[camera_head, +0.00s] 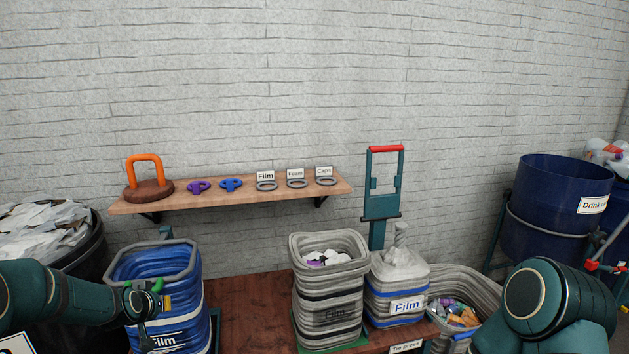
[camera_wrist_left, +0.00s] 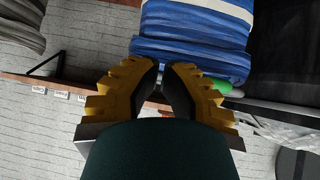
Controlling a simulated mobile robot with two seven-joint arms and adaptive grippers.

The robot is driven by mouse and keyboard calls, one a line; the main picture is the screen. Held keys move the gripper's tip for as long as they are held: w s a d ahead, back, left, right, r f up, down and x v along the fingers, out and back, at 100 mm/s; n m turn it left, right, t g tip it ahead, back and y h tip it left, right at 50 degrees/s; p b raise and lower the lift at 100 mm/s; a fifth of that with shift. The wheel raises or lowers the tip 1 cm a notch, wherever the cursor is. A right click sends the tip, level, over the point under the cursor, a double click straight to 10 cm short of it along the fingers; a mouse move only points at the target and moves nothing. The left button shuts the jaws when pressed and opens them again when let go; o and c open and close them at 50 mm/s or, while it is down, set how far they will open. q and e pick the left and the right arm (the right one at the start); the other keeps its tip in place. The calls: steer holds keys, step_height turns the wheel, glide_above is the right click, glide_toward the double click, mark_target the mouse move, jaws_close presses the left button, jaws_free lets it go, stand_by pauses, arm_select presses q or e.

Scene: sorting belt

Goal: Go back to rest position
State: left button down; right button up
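My left arm reaches in from the left in the head view. Its gripper (camera_head: 164,302) is in front of the blue film bin (camera_head: 190,275) at the left. In the left wrist view the yellow, dark-padded fingers (camera_wrist_left: 164,68) nearly meet at their tips, with nothing held between them. The blue bin (camera_wrist_left: 195,40) is beyond the fingertips there; contact cannot be told. My right arm (camera_head: 545,305) shows at the lower right of the head view, but its gripper is not visible.
A wooden shelf (camera_head: 230,201) on the wall holds an orange handle (camera_head: 146,165), purple and blue pieces and labelled rings. A grey bin (camera_head: 327,300), a tied film bag (camera_head: 399,285) and a tie press (camera_head: 383,190) stand at centre. A blue drum (camera_head: 550,200) stands right.

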arm_select(q)
steer(key=s+d+f+g+h, duration=0.1)
steer(key=s+d+f+g, duration=0.1)
steer(key=s+d+f, duration=0.5)
steer(key=s+d+f+g+h, duration=0.1)
steer(key=s+d+f+h, duration=0.15)
steer(key=d+f, duration=0.4)
steer(key=s+d+f+g, duration=0.2)
steer(key=s+d+f, duration=0.1)
steer(key=s+d, duration=0.5)
steer(key=s+d+f+m+g+h, duration=0.1)
steer(key=s+d+f+g, duration=0.2)
steer(key=s+d, duration=0.5)
steer(key=s, duration=0.5)
steer(key=shift+s+d, duration=0.15)
steer(key=shift+s, duration=0.15)
steer(key=shift+f+h, duration=0.1)
steer(key=shift+h, duration=0.25)
